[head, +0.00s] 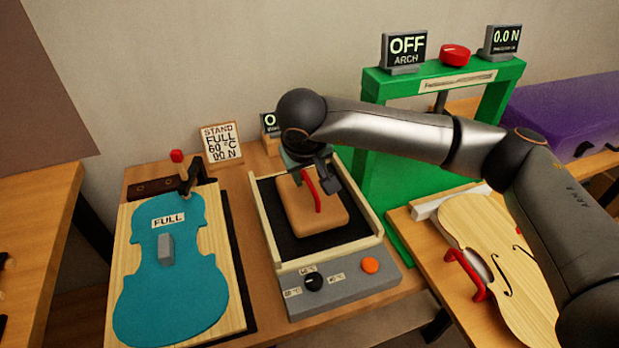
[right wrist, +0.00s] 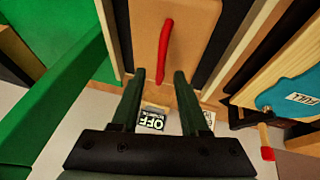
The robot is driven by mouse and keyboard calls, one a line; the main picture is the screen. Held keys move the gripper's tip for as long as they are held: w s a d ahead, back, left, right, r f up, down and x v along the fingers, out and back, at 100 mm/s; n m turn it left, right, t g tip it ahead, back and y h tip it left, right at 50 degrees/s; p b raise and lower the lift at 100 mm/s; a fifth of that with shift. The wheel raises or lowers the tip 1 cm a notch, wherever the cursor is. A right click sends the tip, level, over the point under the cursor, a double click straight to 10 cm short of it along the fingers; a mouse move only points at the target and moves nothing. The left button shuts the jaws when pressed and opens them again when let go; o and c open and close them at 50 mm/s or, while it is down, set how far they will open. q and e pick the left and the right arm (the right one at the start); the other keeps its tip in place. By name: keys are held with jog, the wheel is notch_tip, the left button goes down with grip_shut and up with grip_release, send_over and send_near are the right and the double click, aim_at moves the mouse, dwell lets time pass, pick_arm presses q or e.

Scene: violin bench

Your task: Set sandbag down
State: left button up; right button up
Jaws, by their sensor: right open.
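The sandbag (head: 330,217) is a tan, rounded block with a red strap handle (head: 311,187) on top. It lies on the black surface of the heating tray (head: 375,238), inside the tray's pale wooden rim. My right gripper (head: 318,182) is over the far part of the sandbag, close to the handle. In the right wrist view the sandbag (right wrist: 195,45) and its handle (right wrist: 165,50) are ahead of the fingers. The right fingers (right wrist: 158,76) are apart with nothing between them. My left gripper is in neither view.
A teal violin template (head: 190,285) marked FULL lies on a board at the left. A green press frame (head: 376,175) stands behind the tray, with a red button (head: 455,55) on top. A violin plate (head: 480,235) lies at the right, below my arm. A small sign (head: 221,143) stands at the back.

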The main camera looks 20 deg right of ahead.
jog(key=v, duration=0.9)
